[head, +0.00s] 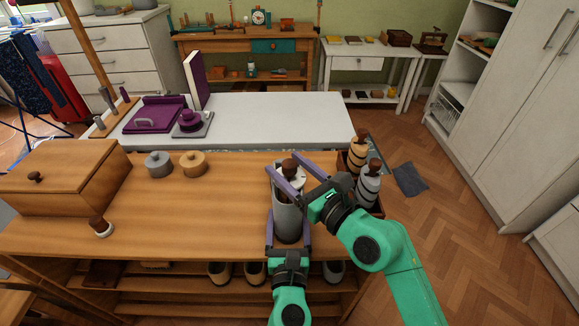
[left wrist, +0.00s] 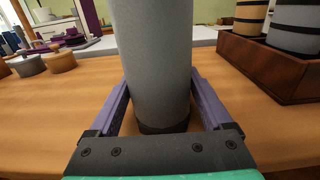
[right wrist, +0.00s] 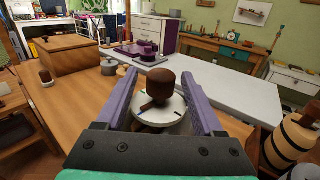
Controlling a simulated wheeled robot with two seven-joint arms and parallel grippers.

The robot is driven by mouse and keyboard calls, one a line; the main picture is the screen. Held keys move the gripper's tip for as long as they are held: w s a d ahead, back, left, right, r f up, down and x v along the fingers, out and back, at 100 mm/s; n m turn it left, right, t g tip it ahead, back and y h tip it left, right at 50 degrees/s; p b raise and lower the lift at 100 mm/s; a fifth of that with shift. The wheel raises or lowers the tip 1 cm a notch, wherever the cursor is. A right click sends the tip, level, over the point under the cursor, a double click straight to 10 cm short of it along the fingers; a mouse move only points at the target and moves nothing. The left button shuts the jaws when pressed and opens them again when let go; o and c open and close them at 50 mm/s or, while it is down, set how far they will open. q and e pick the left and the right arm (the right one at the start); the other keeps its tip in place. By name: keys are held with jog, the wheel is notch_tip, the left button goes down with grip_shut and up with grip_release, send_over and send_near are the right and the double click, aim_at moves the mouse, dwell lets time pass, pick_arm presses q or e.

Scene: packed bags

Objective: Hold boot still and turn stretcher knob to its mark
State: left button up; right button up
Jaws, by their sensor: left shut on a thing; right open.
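The boot is a grey upright cylinder (head: 287,222) on the wooden bench, with a dark band at its foot. My left gripper (head: 288,232) is shut around it low down; the left wrist view shows its grey side (left wrist: 152,60) between both fingers. On top is a pale disc (right wrist: 172,108) with a green and a blue mark near its rim. The brown stretcher knob (right wrist: 161,86) stands at its centre, with a dark pointer below it. My right gripper (right wrist: 160,74) is open, its fingers on either side of the knob and apart from it.
A brown tray (left wrist: 262,64) with banded cylinders stands close on the right. A wooden box (head: 60,178), a grey lidded pot (head: 158,165), a tan one (head: 194,164) and a small brown-topped knob (head: 100,227) are on the left. The bench middle is clear.

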grip_shut()
jog(key=shift+y, duration=0.3)
jog(key=shift+n+g, duration=0.4)
grip_release()
jog(key=v, duration=1.2)
jog(key=shift+d+f, duration=0.15)
